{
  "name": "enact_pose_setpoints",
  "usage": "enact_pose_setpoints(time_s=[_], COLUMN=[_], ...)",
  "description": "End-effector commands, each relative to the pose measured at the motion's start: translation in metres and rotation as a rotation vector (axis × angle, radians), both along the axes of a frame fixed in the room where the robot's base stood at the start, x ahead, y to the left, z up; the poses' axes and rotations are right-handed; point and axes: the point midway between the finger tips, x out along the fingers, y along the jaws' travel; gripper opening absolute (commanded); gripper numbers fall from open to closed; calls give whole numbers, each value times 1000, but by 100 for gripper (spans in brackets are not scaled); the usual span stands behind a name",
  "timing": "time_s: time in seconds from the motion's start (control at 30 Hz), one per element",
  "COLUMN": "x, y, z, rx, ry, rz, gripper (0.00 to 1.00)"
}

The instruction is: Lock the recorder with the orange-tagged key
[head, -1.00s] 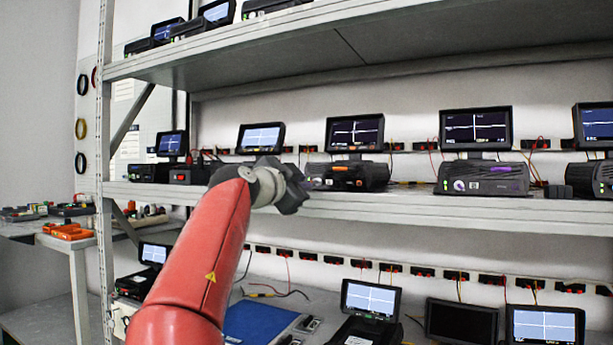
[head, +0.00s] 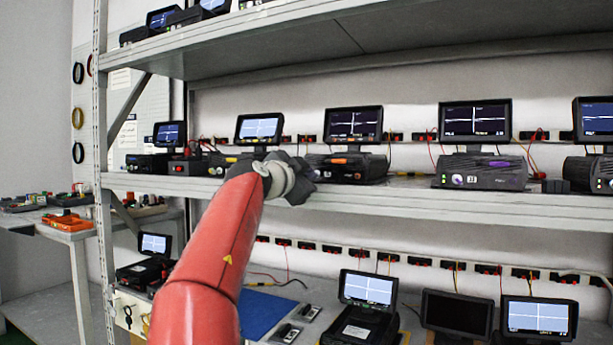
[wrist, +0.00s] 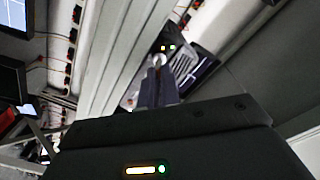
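Several black recorders with small screens stand on the middle shelf. One recorder (head: 352,172), just right of my gripper, has an orange piece (head: 338,161) on its top. It is too small to tell whether this is a key tag. Another recorder (head: 480,172) further right has a purple piece on top and a round pale spot on its front. My gripper (head: 308,182) is at the middle shelf's front edge, left of the orange-marked recorder. In the wrist view its dark fingers (wrist: 158,88) lie close together, with a small pale round thing at their tips. Whether they grip it is unclear.
The middle shelf (head: 420,202) edge runs under the recorders, with the upper shelf (head: 370,62) above. Loose wires hang behind. Below are a blue panel (head: 262,310) and more monitors. A side table (head: 60,224) at the left holds orange items.

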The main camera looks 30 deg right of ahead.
Motion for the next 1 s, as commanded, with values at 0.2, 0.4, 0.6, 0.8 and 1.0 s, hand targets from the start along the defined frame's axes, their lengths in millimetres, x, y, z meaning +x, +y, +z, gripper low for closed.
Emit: enact_pose_setpoints(time_s=[0.2,0.4,0.6,0.8,1.0], x=[0,0,0,1,1], y=[0,0,0,0,0], z=[-1,-1,-1,0,0], rx=[-34,-110,-218,-330,-442], ry=[46,149,296,450,603], rz=[0,0,0,0,0], gripper=[0,0,0,0,0])
